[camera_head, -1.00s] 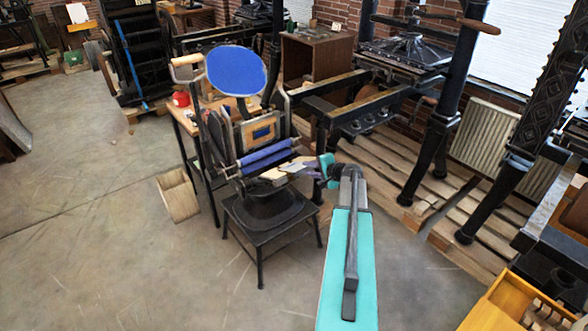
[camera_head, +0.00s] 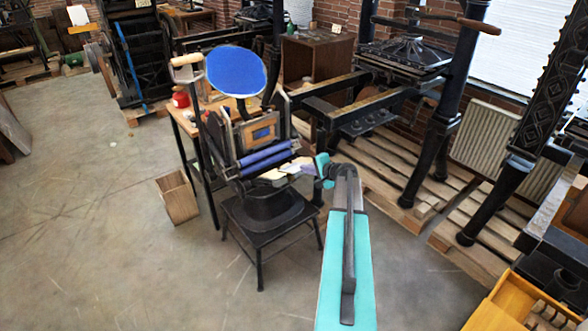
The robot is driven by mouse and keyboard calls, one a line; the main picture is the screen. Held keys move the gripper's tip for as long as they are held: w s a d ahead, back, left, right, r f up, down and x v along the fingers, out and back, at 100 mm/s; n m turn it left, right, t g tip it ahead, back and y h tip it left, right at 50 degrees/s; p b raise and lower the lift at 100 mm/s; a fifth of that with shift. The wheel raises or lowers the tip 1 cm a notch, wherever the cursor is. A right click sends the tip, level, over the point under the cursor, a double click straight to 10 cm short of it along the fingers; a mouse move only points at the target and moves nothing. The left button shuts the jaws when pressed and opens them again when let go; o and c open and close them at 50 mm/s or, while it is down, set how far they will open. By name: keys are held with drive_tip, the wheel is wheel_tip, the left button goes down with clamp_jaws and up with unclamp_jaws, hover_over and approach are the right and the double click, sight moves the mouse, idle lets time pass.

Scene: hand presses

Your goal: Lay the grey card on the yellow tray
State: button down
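My turquoise arm reaches from the bottom of the head view to a small black press with a round blue disc. My gripper (camera_head: 311,169) is at the right edge of that press, beside some pale flat pieces (camera_head: 281,173) on its front. It is small and partly hidden by my own wrist, so its fingers and any hold are unclear. I cannot tell whether one of the pale pieces is the grey card. A yellow-orange tray-like box (camera_head: 500,306) is at the bottom right, cut off by the picture edge; I cannot tell whether it is the yellow tray.
The small press (camera_head: 270,208) stands on a black stool (camera_head: 265,238). A wooden box (camera_head: 178,197) is on the floor to its left. A large iron press (camera_head: 440,125) stands on pallets at the right. The floor at the left and front is mostly clear.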

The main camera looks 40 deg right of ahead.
drive_tip(key=shift+s, duration=0.15)
drive_tip(key=shift+b+v, duration=0.55)
drive_tip(key=shift+v, duration=0.8)
drive_tip(key=shift+r, duration=0.15)
drive_tip(key=s+r, duration=0.1)
drive_tip(key=r, duration=0.1)
drive_tip(key=s+r+p, duration=0.1)
drive_tip(key=r, duration=0.1)
drive_tip(key=shift+s+r, duration=0.1)
drive_tip(key=shift+s, duration=0.2)
idle(0.3)
drive_tip(key=shift+a, duration=0.1)
